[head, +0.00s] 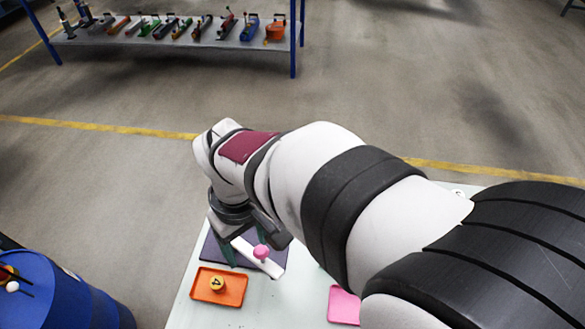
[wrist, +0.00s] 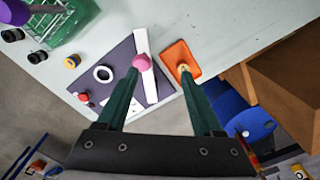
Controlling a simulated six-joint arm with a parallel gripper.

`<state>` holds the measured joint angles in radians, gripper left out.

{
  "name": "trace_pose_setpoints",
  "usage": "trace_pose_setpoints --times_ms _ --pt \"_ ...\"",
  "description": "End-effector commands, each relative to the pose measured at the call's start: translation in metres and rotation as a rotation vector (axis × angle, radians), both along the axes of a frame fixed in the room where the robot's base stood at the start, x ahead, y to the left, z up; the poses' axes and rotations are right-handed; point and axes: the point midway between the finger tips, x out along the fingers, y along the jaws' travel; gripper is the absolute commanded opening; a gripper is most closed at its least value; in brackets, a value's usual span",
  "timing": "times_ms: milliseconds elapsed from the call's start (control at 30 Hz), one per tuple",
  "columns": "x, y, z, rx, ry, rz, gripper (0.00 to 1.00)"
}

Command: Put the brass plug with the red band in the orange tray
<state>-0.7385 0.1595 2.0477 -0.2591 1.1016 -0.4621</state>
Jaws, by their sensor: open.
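A short brass-yellow plug (head: 217,284) stands upright in the orange tray (head: 240,298), with a dark mark on its top; no red band can be made out. In the wrist view, the plug (wrist: 183,69) shows just past the right fingertip, in the tray (wrist: 182,51). My gripper (wrist: 160,75) is open, with nothing between its green fingers. In the head view, my gripper (head: 246,246) is over the dark mat, behind the tray. A small red-topped piece (wrist: 83,97) is on the mat's left in the wrist view; I cannot tell what it is.
A white bar with a pink knob (head: 261,252) is close to my fingers, over the dark mat (head: 212,248). A white ring (wrist: 103,73) is on the mat. A green crate (wrist: 68,24) and a pink tray (head: 343,305) are also here. A blue drum (head: 62,295) stands left of the table.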

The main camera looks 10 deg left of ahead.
Motion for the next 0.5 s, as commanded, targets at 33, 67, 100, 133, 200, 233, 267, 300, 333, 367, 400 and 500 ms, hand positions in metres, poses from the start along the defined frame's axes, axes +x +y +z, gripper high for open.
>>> trace_pose_setpoints --times_ms 33,67,100,133,200,233,267,300,333,367,400,500 --pt "0.000 -0.048 0.018 0.014 0.008 -0.228 0.68" --pt "-0.007 -0.075 0.026 0.021 0.021 -0.378 0.68" --pt "-0.020 -0.107 0.033 0.030 0.037 -0.573 0.68" --pt "-0.032 -0.128 0.037 0.039 0.050 -0.714 0.68" --pt "-0.061 -0.161 0.040 0.058 0.077 -0.999 0.68" --pt "-0.073 -0.170 0.039 0.065 0.087 -1.098 0.68" --pt "-0.082 -0.176 0.038 0.071 0.097 -1.182 0.68" --pt "-0.092 -0.181 0.037 0.078 0.105 -1.267 0.68" --pt "-0.097 -0.183 0.035 0.082 0.111 -1.311 0.68" --pt "-0.101 -0.185 0.035 0.083 0.115 -1.342 0.68" --pt "-0.103 -0.186 0.034 0.085 0.118 -1.364 0.68" --pt "-0.104 -0.186 0.034 0.084 0.121 -1.367 0.68"
